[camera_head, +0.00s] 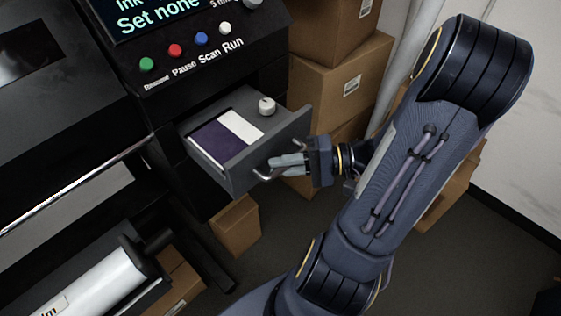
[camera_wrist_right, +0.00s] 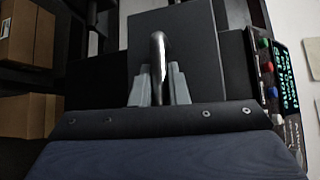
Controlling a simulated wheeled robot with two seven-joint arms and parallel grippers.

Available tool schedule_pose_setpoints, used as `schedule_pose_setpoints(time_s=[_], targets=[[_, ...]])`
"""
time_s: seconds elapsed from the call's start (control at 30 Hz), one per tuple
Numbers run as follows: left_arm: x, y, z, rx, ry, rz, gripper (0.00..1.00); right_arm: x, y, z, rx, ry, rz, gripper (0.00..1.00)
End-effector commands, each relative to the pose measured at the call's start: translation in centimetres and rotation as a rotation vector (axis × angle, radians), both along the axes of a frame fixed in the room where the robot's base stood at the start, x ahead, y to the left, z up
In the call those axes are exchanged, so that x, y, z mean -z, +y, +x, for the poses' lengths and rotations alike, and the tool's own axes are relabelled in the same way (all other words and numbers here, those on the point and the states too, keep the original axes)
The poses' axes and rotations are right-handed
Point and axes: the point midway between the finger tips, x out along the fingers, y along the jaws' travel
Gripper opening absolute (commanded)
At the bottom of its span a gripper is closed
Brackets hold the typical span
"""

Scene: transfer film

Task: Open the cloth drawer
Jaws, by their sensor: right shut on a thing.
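The cloth drawer (camera_head: 236,167) is a grey drawer pulled out from the black machine below its button panel. Inside it lie a dark purple cloth (camera_head: 214,143), a white cloth (camera_head: 241,126) and a small white round item (camera_head: 266,106). My right gripper (camera_head: 276,166) is at the drawer front, shut on the metal bar handle (camera_head: 262,174). In the right wrist view the handle (camera_wrist_right: 158,55) stands between the two grey fingers (camera_wrist_right: 158,88), against the dark drawer front (camera_wrist_right: 195,40). My left gripper is not in view.
The panel (camera_head: 190,50) above has coloured buttons and a screen. Cardboard boxes (camera_head: 335,95) are stacked behind the drawer, and another box (camera_head: 236,225) stands on the floor below. A white roll (camera_head: 95,290) lies at the lower left. The floor right of the drawer's lower front is clear.

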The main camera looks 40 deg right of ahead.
Motion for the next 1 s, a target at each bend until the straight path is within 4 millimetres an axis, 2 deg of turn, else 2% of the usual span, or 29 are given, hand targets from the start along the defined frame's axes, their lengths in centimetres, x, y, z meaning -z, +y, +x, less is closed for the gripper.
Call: schedule_pose_setpoints(time_s=[0.07, 0.1, 0.17, 0.5, 0.8, 1.0], targets=[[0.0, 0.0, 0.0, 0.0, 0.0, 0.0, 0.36, 0.0, 0.0, 0.0, 0.0, 0.001, -0.001, 0.0], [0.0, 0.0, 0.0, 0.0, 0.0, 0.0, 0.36, 0.0, 0.0, 0.0, 0.0, 0.001, -0.001, 0.17], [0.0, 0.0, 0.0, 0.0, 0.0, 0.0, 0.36, 0.0, 0.0, 0.0, 0.0, 0.001, -0.001, 0.23], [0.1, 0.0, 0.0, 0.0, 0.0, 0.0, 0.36, 0.0, -0.4, -0.2, 0.001, 0.0, -0.002, 0.23], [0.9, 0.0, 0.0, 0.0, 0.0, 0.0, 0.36, -0.6, -4.1, -3.3, 0.003, 0.002, -0.003, 0.23], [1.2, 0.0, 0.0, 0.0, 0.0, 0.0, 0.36, -1.0, -5.8, -4.7, 0.002, 0.0, -0.002, 0.23]])
